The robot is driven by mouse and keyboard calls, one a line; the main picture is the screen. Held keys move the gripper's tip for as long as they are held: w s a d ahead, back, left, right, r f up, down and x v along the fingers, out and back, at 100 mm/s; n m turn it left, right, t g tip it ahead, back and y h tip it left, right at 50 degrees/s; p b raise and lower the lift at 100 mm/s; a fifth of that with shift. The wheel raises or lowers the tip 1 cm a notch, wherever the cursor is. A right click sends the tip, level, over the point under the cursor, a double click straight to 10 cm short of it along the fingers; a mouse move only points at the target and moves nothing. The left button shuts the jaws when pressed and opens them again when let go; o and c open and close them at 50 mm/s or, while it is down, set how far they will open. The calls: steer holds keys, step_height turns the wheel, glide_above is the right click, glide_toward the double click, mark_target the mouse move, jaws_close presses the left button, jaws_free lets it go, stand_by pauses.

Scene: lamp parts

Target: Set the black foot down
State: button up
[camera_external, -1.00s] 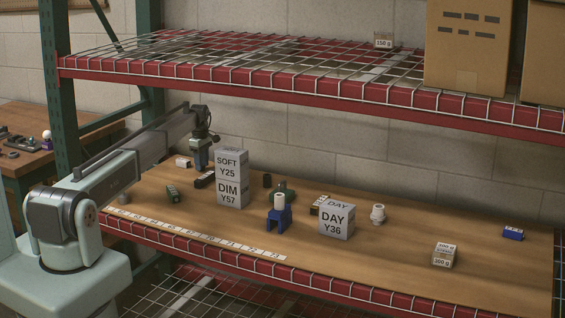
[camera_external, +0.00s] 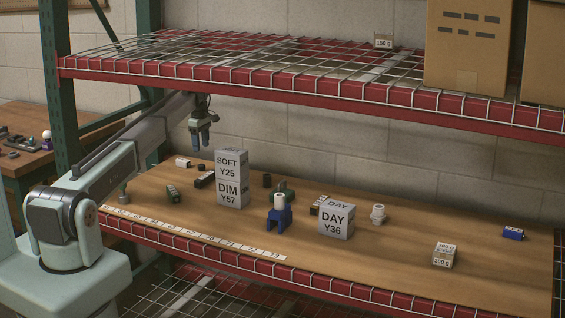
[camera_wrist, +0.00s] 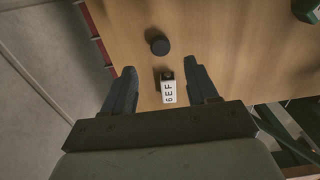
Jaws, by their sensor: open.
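A low black piece (camera_external: 204,180) lies on the wooden shelf left of the stacked grey boxes in the external view; its exact shape is unclear there. In the wrist view a round black piece (camera_wrist: 160,46) stands on the wood beyond my fingertips. I cannot tell for certain which of the dark pieces is the black foot. My gripper (camera_external: 200,147) is open and empty, hanging above the back left of the shelf, clear of the pieces. In the wrist view a small black block with a white label (camera_wrist: 168,90) shows between the fingers, below them.
Two stacked grey boxes (camera_external: 231,180) stand right of my gripper. A blue part (camera_external: 278,219) carries a white cylinder. A DAY box (camera_external: 337,220) stands farther right. The upper wire shelf (camera_external: 250,60) hangs overhead.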

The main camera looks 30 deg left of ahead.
steer(key=shift+r, duration=2.1)
